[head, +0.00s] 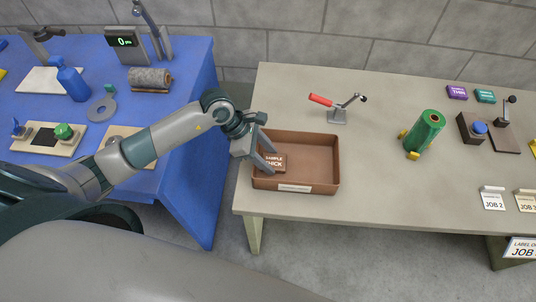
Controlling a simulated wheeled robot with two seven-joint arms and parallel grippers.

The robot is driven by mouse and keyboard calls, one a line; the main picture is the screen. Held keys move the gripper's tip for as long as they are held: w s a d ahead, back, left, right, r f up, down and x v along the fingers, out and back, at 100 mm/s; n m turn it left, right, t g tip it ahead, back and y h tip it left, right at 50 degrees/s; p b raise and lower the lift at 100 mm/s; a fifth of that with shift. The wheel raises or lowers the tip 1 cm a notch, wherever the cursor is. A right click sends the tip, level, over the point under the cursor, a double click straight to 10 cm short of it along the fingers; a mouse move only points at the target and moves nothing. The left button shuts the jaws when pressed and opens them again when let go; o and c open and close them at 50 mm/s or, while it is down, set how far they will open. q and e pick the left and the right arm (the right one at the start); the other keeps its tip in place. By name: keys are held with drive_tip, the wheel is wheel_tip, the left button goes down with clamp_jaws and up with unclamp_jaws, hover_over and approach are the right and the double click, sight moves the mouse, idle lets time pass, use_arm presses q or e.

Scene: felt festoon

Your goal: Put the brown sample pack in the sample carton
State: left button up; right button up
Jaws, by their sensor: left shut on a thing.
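The brown sample pack (275,160), with white lettering ending in "THICK", shows at the left inside of the sample carton. The sample carton (326,178) is an open brown box with a white label on its front, at the left end of the beige table. My left gripper (268,165) reaches in over the carton's left wall and is shut on the pack. Whether the pack touches the carton floor I cannot tell. My right gripper is not in view.
A red-handled clamp (338,108) stands behind the carton. A green roll (423,132) on yellow supports is to the right. Purple (457,92) and teal (485,96) packs lie at the back right. The blue table (190,170) stands left, across a gap. The beige table's middle is clear.

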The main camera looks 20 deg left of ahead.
use_arm(q)
drive_tip(key=shift+f, duration=0.2)
drive_tip(key=o, duration=1)
drive_tip(key=shift+r, duration=0.1)
drive_tip(key=shift+o, duration=0.2)
drive_tip(key=shift+r, duration=0.2)
drive_tip(key=shift+a+r, duration=0.25)
drive_tip(key=b+v, duration=0.3)
drive_tip(key=v, duration=0.8)
drive_tip(key=shift+s+r, duration=0.1)
drive_tip(key=shift+r, duration=0.05)
